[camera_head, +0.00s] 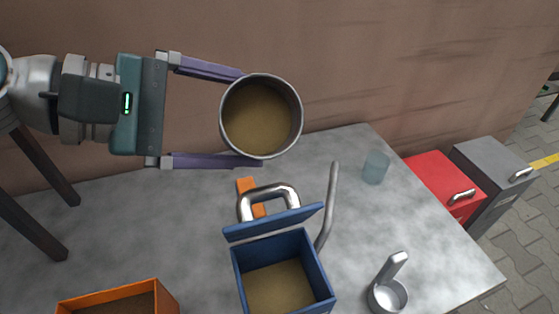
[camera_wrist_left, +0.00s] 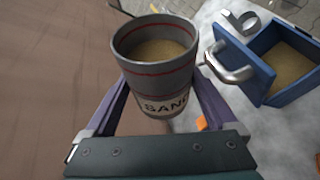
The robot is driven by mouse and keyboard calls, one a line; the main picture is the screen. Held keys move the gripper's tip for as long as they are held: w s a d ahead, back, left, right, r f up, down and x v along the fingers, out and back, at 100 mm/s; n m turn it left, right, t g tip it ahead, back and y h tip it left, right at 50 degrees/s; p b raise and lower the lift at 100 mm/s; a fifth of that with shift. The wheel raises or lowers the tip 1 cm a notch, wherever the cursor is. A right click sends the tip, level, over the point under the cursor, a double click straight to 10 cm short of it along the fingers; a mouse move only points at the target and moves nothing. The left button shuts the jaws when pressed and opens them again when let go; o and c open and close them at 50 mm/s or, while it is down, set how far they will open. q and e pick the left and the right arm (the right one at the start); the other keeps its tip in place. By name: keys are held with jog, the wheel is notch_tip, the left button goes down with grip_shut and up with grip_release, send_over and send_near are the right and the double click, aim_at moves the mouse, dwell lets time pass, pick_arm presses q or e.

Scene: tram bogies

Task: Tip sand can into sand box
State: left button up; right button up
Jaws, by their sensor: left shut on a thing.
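The sand can (camera_head: 261,116) is a grey round can with sand in it; in the left wrist view (camera_wrist_left: 156,68) it shows red bands and a label with the letters "SAN". My left gripper (camera_head: 255,118) is shut on the can, one finger on each side, and holds it above the table behind the sand box. The can looks upright or nearly so. The sand box (camera_head: 238,285) is blue, with its lid (camera_head: 275,222) raised and a silver handle on it; sand lies inside. The box also shows in the left wrist view (camera_wrist_left: 262,95). My right gripper is in neither view.
The grey table (camera_head: 190,235) carries an orange box (camera_head: 168,297) at the front left, an orange piece (camera_head: 246,186), a bent grey bar (camera_head: 331,205), a translucent cup (camera_head: 375,168) and a metal scoop (camera_head: 388,292). Red (camera_head: 440,180) and grey (camera_head: 490,165) cabinets stand at the right. A brown wall is behind.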

pick_arm(q)
jog(key=shift+s+f+m+t+b, duration=0.1)
jog(key=shift+f+m+t+b, duration=0.15)
jog(key=shift+m+t, duration=0.4)
jog(key=shift+s+f+m+t+b, duration=0.1)
jog(key=shift+f+m+t, duration=0.25)
jog(key=shift+m+t, duration=0.3)
dwell(4.6)
jog(key=shift+s+d+r+m+p, duration=0.3)
jog(key=shift+s+r+m+p, duration=0.1)
jog(key=shift+s+m, duration=0.3)
dwell(1.4)
